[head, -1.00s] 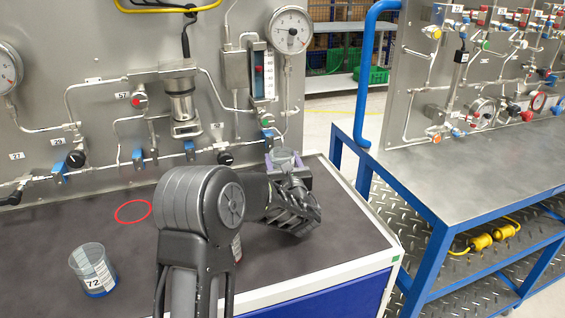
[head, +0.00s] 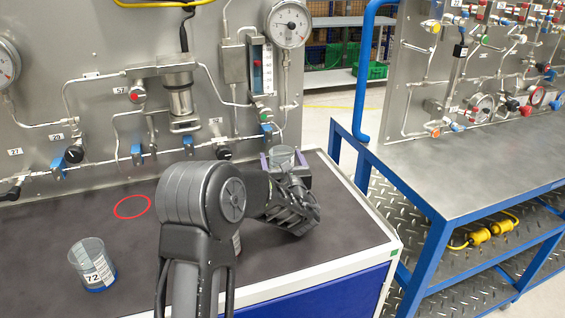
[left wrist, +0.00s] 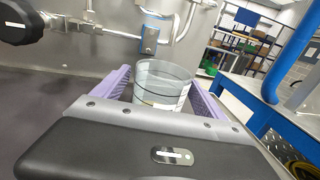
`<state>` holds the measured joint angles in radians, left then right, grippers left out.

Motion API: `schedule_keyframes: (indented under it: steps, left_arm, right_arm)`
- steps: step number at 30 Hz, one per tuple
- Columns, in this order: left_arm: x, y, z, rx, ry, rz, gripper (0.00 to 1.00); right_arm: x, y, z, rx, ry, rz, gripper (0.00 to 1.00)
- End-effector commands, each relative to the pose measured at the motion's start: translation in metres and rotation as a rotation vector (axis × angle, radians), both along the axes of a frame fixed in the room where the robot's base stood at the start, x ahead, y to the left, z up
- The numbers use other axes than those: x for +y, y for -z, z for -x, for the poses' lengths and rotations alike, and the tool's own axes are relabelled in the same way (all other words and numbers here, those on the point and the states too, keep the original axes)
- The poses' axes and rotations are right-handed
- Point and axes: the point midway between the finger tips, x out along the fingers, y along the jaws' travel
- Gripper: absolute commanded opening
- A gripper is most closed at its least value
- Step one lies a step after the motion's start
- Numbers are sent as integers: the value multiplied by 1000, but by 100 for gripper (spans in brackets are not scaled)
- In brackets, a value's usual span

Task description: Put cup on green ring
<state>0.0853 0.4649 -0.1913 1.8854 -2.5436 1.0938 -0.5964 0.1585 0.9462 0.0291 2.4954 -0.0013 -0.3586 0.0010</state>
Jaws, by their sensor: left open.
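A clear cup (head: 283,154) stands at the back right of the dark bench top. It also shows in the left wrist view (left wrist: 162,82). My left gripper (head: 280,162) is open, with its purple fingers on either side of this cup; I cannot tell whether they touch it. A second clear cup (head: 92,264) with a blue base and a label reading 72 stands upright at the front left. A red ring (head: 132,207) lies flat on the bench, empty. I see no green ring; my arm hides part of the bench. My right gripper is out of view.
A steel panel (head: 100,115) with pipes, valves and gauges rises behind the bench. Part of another object (head: 237,243) shows behind my arm. The bench's white edge (head: 330,277) is at the right. A blue-framed table (head: 480,165) stands beyond a gap.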

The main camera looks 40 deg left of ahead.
Motion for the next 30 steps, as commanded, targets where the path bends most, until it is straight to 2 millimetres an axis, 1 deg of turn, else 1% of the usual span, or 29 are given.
schedule_keyframes:
  steps: [2, 4, 8, 15, 21, 25, 30]
  left_arm:
    - [0, -3, 0, 0, 0, 0, 82]
    - [-4, -2, 3, -1, 1, 1, 82]
    - [-17, -1, 15, 0, 2, 1, 82]
    - [-53, -1, 49, -1, 4, 1, 82]
    - [-78, -1, 73, 0, 2, 1, 82]
    - [-85, -1, 82, 0, 1, 0, 82]
    - [-87, -2, 83, 0, 0, 0, 82]
  right_arm:
    - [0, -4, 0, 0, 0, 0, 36]
    - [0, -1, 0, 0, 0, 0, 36]
    - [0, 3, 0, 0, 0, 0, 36]
    - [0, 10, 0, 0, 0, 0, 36]
    - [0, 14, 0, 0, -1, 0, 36]
    - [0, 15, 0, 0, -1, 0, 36]
    - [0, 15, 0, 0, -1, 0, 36]
